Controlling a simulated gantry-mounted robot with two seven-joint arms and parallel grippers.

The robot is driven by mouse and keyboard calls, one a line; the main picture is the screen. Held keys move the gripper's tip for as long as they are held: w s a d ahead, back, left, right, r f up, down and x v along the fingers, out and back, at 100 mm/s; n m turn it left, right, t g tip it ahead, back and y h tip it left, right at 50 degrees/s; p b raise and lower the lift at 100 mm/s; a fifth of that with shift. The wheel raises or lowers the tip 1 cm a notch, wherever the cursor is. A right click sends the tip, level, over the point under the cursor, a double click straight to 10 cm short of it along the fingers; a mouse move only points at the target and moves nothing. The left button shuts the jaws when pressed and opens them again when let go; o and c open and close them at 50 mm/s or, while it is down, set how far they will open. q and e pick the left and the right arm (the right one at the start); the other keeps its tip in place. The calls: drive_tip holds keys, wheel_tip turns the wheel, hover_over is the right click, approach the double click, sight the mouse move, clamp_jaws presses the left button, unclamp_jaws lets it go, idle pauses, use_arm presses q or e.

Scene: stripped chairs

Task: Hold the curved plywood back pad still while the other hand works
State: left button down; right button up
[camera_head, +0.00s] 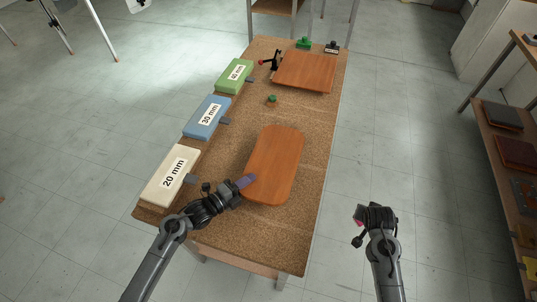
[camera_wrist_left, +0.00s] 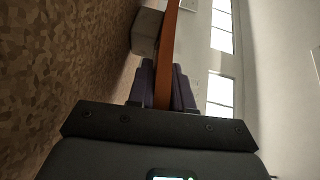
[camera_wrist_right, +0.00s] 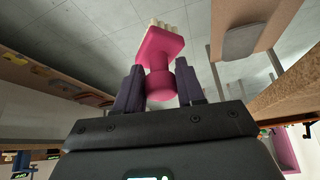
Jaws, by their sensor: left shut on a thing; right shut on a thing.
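The curved plywood back pad (camera_head: 275,160) is an orange-brown panel with rounded corners, lying on the cork-topped bench (camera_head: 245,240). My left gripper (camera_head: 247,181) is shut on the pad's left edge, near its front end. In the left wrist view the pad (camera_wrist_left: 168,50) shows as a thin orange edge between the two fingers (camera_wrist_left: 163,85). My right gripper (camera_head: 361,216) is off the bench to the right, over the floor. In the right wrist view it is shut on the round pink grip of a brush-like tool (camera_wrist_right: 160,43) with pale bristles.
Boxes marked 20 mm (camera_head: 170,176), 30 mm (camera_head: 207,117) and a green one (camera_head: 235,76) line the bench's left side. A small green-topped object (camera_head: 272,100) stands behind the pad. Another wooden panel (camera_head: 305,72) lies at the far end. Shelves (camera_head: 515,150) stand at right.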

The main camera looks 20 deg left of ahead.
idle(0.4)
use_arm(q)
drive_tip(key=c, duration=0.9)
unclamp_jaws()
drive_tip(key=shift+c, duration=0.2)
drive_tip(key=v, duration=1.2)
drive_tip(key=shift+s+f, duration=0.1)
